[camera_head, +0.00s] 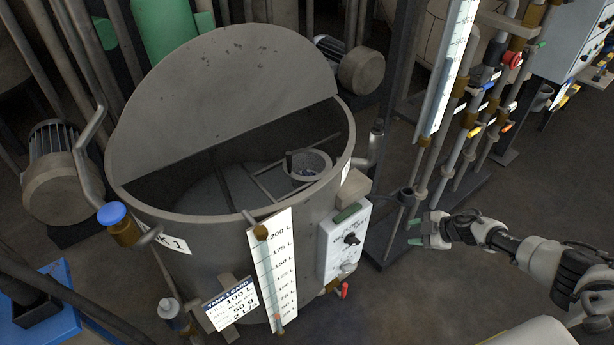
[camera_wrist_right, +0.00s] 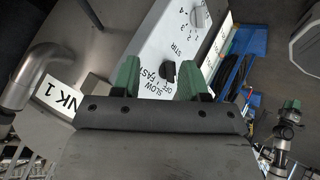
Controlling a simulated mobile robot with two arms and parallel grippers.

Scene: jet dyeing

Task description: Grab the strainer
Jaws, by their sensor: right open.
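The strainer (camera_head: 306,159) is a small round grey cup resting on bars inside the open tank (camera_head: 345,140), near its right inner wall. Some blue-dark material shows inside it. My right gripper (camera_head: 414,232) is open and empty, outside the tank to the right of the control box (camera_head: 343,240). In the right wrist view, its two green fingertips (camera_wrist_right: 156,80) are spread apart in front of the white control box with its black knob (camera_wrist_right: 167,71). The strainer does not show in the wrist view.
A half lid (camera_head: 225,95) stands up at the tank's rear. A level gauge (camera_head: 273,265) and a label card (camera_head: 231,300) are on the tank's front. Pipes with coloured valves (camera_head: 511,60) stand at right. A motor (camera_head: 357,70) sits behind. Floor right of my gripper is clear.

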